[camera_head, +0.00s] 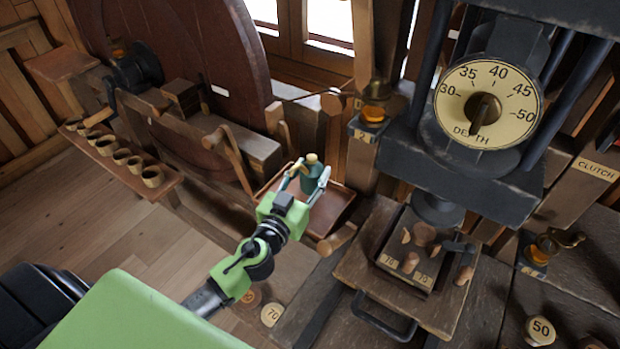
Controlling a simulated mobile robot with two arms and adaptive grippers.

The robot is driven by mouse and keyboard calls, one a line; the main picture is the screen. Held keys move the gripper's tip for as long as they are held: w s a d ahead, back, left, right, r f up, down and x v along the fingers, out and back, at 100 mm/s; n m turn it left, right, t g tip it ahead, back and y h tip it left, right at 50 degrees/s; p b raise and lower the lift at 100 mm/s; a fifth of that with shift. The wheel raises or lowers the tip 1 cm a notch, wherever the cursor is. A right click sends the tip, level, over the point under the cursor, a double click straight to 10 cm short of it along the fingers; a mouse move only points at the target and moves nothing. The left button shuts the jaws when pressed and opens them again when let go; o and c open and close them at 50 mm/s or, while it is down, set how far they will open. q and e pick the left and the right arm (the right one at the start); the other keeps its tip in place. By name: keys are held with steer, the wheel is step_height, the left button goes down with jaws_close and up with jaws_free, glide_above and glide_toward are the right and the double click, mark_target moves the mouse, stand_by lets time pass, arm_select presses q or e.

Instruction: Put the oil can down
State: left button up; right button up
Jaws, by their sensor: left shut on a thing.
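The oil can (312,178) is a small dark green can with a tan cap on top. It stands roughly upright between the fingers of my left gripper (306,184), which is shut on it. The can is over the back part of a reddish-brown tray (334,210). I cannot tell whether its base touches the tray, because the gripper hides the lower part. My right gripper is not in view.
A large wooden wheel (170,50) stands behind, with a bench of several wooden cups (106,146) at left. A press with a depth dial (487,104) and a wooden block with pegs (411,262) is at right. The tray's right part is bare.

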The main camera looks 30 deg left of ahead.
arm_select(q)
steer(key=shift+f, duration=0.8)
steer(key=shift+f, duration=0.1)
steer(key=o, duration=0.8)
steer(key=shift+f+b, duration=0.1)
steer(key=shift+b, duration=0.2)
steer(key=o, duration=0.3)
steer(key=shift+s, duration=0.1)
